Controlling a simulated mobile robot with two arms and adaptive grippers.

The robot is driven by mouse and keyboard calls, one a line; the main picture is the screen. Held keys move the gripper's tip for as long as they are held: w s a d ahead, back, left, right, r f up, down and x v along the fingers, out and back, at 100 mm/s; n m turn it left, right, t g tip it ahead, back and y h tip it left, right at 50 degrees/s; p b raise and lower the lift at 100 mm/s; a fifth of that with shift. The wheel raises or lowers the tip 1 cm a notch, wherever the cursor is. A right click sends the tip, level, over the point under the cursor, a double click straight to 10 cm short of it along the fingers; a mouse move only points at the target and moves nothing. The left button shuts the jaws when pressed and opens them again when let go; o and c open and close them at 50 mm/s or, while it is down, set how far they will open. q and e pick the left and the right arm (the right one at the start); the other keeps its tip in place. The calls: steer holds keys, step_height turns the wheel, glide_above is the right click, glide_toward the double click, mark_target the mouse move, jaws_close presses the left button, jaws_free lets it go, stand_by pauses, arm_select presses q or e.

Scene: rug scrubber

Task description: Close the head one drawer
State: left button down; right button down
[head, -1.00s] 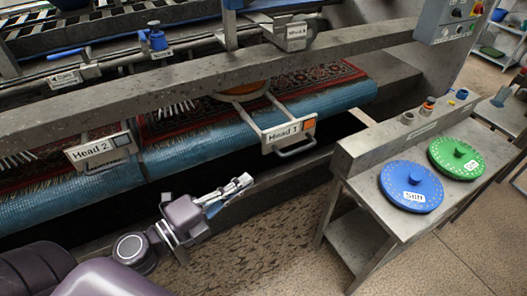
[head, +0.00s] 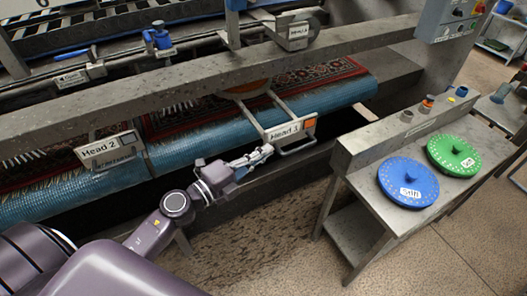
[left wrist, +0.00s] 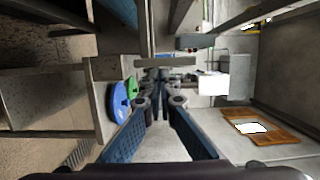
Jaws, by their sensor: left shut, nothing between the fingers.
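The Head 1 drawer's labelled front plate (head: 286,131) has an orange square at its right end and a handle bar below it. It sticks out in front of the blue rug roll on two metal rails. My left gripper (head: 265,151) is shut and empty, with its tips just left of and close to the handle in the head view. I cannot tell whether they touch. In the left wrist view, the left gripper's fingers (left wrist: 160,85) meet ahead. A brown-framed panel (left wrist: 262,126) lies at the right there; I cannot tell whether it belongs to the drawer. My right gripper is not in view.
The Head 2 plate (head: 107,150) sits to the left. A thick metal beam (head: 180,82) crosses above the drawers. A metal table (head: 362,155) with a blue dial (head: 408,183) and a green dial (head: 456,154) stands at the right. Bare floor shows below the drawer.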

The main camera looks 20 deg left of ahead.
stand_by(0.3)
arm_select(q)
steer(key=w+a+b, duration=0.5)
steer(key=w+a, duration=0.6)
steer(key=a, duration=0.3)
steer(key=shift+w+a+r, duration=0.15)
steer(key=shift+a+r, duration=0.05)
steer(key=shift+a, duration=0.15)
